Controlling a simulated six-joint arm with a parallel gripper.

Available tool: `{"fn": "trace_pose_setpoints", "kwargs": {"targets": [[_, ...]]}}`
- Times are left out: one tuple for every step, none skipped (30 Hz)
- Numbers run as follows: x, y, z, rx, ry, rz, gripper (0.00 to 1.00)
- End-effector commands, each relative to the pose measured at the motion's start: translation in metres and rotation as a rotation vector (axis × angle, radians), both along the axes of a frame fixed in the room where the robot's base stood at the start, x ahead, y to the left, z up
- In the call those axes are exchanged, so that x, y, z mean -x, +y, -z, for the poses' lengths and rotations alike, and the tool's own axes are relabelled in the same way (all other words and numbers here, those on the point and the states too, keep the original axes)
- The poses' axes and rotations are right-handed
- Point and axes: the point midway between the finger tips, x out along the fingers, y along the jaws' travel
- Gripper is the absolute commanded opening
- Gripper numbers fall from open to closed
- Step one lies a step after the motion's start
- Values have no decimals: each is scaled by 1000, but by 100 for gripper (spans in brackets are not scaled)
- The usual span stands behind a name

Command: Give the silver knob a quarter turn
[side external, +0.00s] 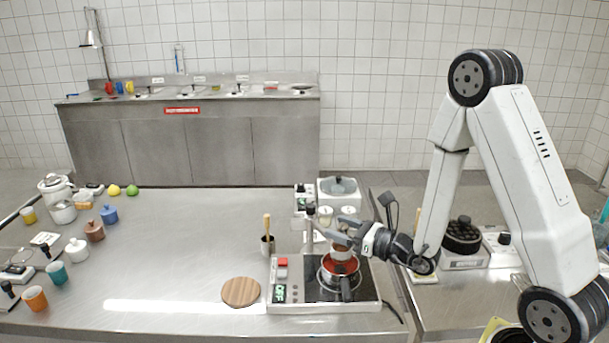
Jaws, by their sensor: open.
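A white hotplate (320,307) with a black glass top stands at the front edge of the steel table. Its left panel has a red part (282,262) and a lit green display (280,293). A small roundish part, perhaps the silver knob, sits beside the display, but it is too small to be sure. A red pot (341,270) with a dark handle stands on the hotplate. My gripper (328,229) is above the pot, reaching in from the right with its fingers pointing left. The fingers are apart and I see nothing held between them.
A round wooden board (240,292) lies left of the hotplate. A dark cup with a wooden-handled tool (267,240) stands behind it. A white device (338,190) is further back. Several cups and jars stand at the far left. The table's middle is clear.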

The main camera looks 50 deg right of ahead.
Motion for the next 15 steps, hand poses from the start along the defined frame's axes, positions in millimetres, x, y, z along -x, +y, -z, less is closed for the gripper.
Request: {"fn": "trace_pose_setpoints", "kwargs": {"targets": [[0,-1,0,0,0,-15,73],[0,-1,0,0,0,-27,73],[0,-1,0,0,1,-40,73],[0,-1,0,0,1,-51,73],[0,-1,0,0,1,-62,73],[0,-1,0,-1,1,-77,73],[0,-1,0,-1,0,-88,73],[0,-1,0,-1,0,-98,73],[0,-1,0,0,0,-113,73],[0,-1,0,0,0,-126,73],[0,-1,0,0,0,-136,73],[0,0,0,0,0,-152,73],[0,-1,0,0,0,-163,73],[0,-1,0,0,-1,-175,73],[0,0,0,0,-1,-191,73]]}}
